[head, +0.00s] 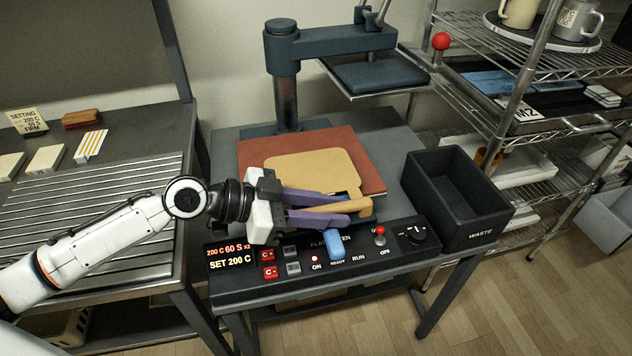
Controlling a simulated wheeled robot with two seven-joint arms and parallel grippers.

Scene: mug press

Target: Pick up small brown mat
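The small brown mat (310,168) is tan with rounded corners and a narrow tab towards the front right. It lies flat on a larger red-brown mat (252,157) on the press table. My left gripper (340,207) reaches in from the left, over the front edge of the mats. Its purple fingers are apart, with an orange-tan strip (332,206) between them. I cannot tell whether this strip is part of the small mat or separate, or whether the fingers grip it. My fingers hide part of the mat's front edge. My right gripper is not in view.
The press head (375,75) is swung aside to the right, above and behind the mats. A control panel (310,252) with a blue block (334,244) is in front. A black waste bin (455,195) stands at the right, beside a wire shelf (545,60).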

